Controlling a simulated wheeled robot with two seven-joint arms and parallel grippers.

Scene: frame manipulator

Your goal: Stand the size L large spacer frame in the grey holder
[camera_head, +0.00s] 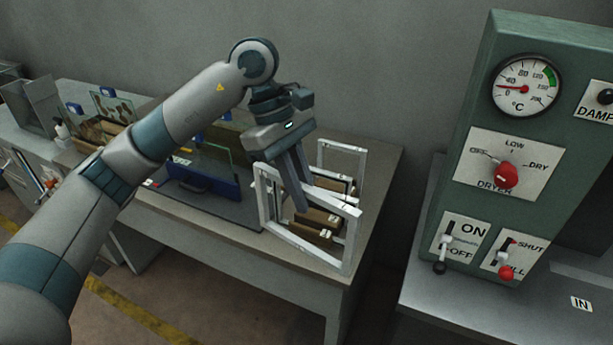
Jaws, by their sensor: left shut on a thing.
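A large pale, whitish-grey rectangular frame (311,257) stands upright at the right end of the workbench. My left gripper (301,208) comes down from above with its fingers across the frame's top bar, shut on it. A second, similar pale frame (343,145) stands behind it. Brown blocks (318,218) show through the opening of the front frame. I cannot make out a size L mark, nor tell for certain which part is the grey holder. Whether the held frame's lower edge touches the bench is unclear. My right gripper is not in view.
A dark blue tray (203,192) with a glass pane stands left of the frames on the workbench (376,178). Farther left are more panes and a glass tank (38,108). A green dryer panel (480,135) with dial and switches stands at right, across a gap.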

